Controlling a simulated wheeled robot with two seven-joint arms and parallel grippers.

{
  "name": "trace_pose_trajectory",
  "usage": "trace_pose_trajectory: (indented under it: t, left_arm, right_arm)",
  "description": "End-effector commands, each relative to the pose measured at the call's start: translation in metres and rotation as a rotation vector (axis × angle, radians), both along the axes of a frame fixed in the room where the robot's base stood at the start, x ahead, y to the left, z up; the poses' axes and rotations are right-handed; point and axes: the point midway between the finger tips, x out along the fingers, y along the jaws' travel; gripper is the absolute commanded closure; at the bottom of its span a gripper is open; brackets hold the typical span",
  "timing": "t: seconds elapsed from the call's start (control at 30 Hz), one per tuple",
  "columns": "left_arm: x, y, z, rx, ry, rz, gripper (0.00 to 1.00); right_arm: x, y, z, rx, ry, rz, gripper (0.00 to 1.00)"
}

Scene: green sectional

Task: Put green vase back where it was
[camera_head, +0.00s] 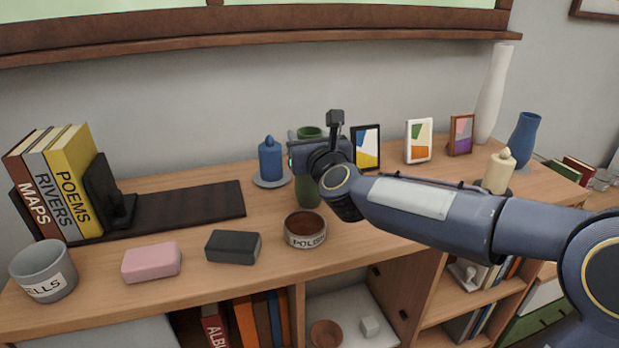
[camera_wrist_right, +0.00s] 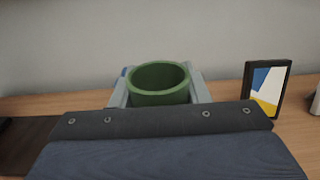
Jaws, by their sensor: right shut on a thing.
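The green vase (camera_head: 309,196) stands upright at the shelf top, behind my right gripper, which hides its middle. Its open green rim (camera_wrist_right: 159,79) shows in the right wrist view between the two grey fingers. My right gripper (camera_head: 307,152) is shut on the vase. Whether the vase's base touches the wood is hard to tell. The blue candle (camera_head: 270,160) on its saucer is just left of the vase, and the black-framed picture (camera_head: 366,148) is just right of it; the frame also shows in the right wrist view (camera_wrist_right: 264,87). My left gripper is not in view.
A polish tin (camera_head: 305,231), a dark block (camera_head: 233,247) and a pink block (camera_head: 151,262) line the front edge. Books (camera_head: 75,185) with a bookend stand on a dark board (camera_head: 190,207) at left. Two more frames (camera_head: 419,140), a white vase (camera_head: 495,95) and a cream candle (camera_head: 499,170) are at right.

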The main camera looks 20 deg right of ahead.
Motion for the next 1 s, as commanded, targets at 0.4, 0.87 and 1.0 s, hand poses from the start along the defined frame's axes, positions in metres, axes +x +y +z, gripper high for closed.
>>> trace_pose_trajectory:
  t: [0.4,0.87,1.0]
  left_arm:
    - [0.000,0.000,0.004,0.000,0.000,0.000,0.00]
    - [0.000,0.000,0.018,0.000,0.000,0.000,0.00]
    - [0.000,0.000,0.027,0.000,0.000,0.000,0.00]
  right_arm:
    - [0.000,0.000,0.016,0.001,-0.007,-0.002,1.00]
    - [-0.023,0.007,0.064,0.001,-0.008,0.001,1.00]
    - [-0.041,0.012,0.088,0.003,-0.010,0.001,1.00]
